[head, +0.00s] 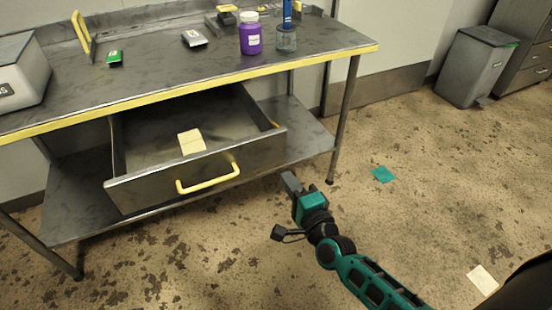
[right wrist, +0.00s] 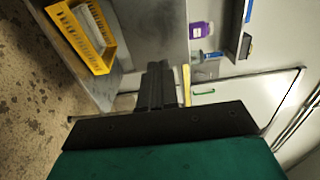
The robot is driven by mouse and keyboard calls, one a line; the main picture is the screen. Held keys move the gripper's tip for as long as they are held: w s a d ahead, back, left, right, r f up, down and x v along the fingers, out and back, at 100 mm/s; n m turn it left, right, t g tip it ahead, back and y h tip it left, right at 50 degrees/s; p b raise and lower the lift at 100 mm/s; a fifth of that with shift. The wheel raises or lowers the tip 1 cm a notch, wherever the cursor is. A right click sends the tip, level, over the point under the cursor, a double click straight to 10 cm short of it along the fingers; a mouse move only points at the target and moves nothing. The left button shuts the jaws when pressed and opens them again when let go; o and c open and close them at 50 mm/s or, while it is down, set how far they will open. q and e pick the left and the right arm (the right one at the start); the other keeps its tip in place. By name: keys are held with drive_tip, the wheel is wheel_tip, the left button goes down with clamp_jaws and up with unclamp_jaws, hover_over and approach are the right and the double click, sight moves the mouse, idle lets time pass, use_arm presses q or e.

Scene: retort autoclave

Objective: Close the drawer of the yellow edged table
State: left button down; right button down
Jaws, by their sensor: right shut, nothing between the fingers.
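The steel table with the yellow edge (head: 190,89) stands at the left and middle of the head view. Its drawer (head: 255,152) is pulled out toward me, with a yellow bar handle (head: 208,181) on the front. A pale yellow note (head: 191,141) lies inside the drawer. My right gripper (head: 289,182) is shut and empty, just right of the drawer's front right corner, apart from the handle. Its shut fingers also show in the right wrist view (right wrist: 158,87). My left gripper is not in view.
On the tabletop stand a purple jar (head: 250,38), a cup (head: 286,40) and a white box (head: 20,72). A grey bin (head: 473,68) stands at the back right. The right wrist view shows a yellow crate (right wrist: 76,30).

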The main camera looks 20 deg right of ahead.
sight(269, 151)
drive_tip(key=w+b, duration=0.1)
drive_tip(key=w, duration=0.7)
drive_tip(key=shift+w+a, duration=0.15)
drive_tip(key=shift+w, duration=0.2)
drive_tip(key=shift+w, duration=0.2)
